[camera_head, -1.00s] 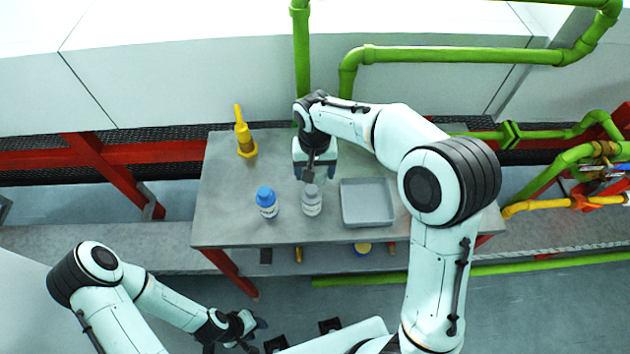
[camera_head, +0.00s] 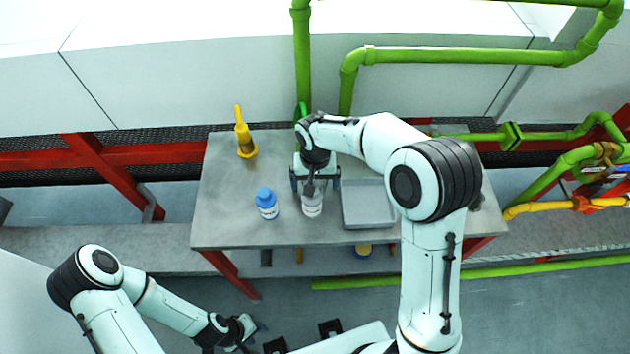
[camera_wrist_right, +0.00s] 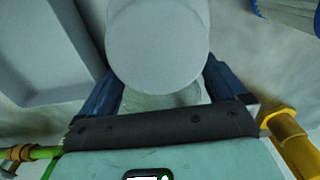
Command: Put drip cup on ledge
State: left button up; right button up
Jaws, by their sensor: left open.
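I cannot single out a drip cup for certain. A white bottle with a grey cap (camera_head: 312,208) stands upright on the grey table (camera_head: 225,215). My right gripper (camera_head: 314,186) is over it, its fingers spread on either side. The right wrist view shows the round grey cap (camera_wrist_right: 158,48) between the dark blue fingers; any contact is unclear. My left gripper (camera_head: 250,328) is open and empty at the lower left, away from the table. A long grey ledge (camera_head: 110,240) runs low behind the table legs.
A blue-capped bottle (camera_head: 267,204) stands just left of the grey-capped one. A shallow grey tray (camera_head: 368,222) lies close on the right. A yellow spouted object (camera_head: 245,142) stands at the back left. Green pipes (camera_head: 302,60) run behind. The table's left front is clear.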

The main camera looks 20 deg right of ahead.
jog(key=shift+r, duration=0.1)
jog(key=shift+r, duration=0.35)
notch_tip(320, 180, up, 11)
jog(key=m+b, duration=0.7)
jog(key=m, duration=0.2)
jog(key=f+b, duration=0.1)
jog(key=f, duration=0.6)
jog(key=shift+w+f+b, duration=0.2)
jog(key=shift+b, duration=0.1)
notch_tip(320, 180, down, 4)
jog(key=shift+s+f+b, duration=0.1)
jog(key=shift+f+b, duration=0.15)
jog(key=shift+b, duration=0.2)
pick_arm(q)
jog(key=s+f, duration=0.4)
jog(key=f, duration=0.6)
jog(key=shift+f, duration=0.15)
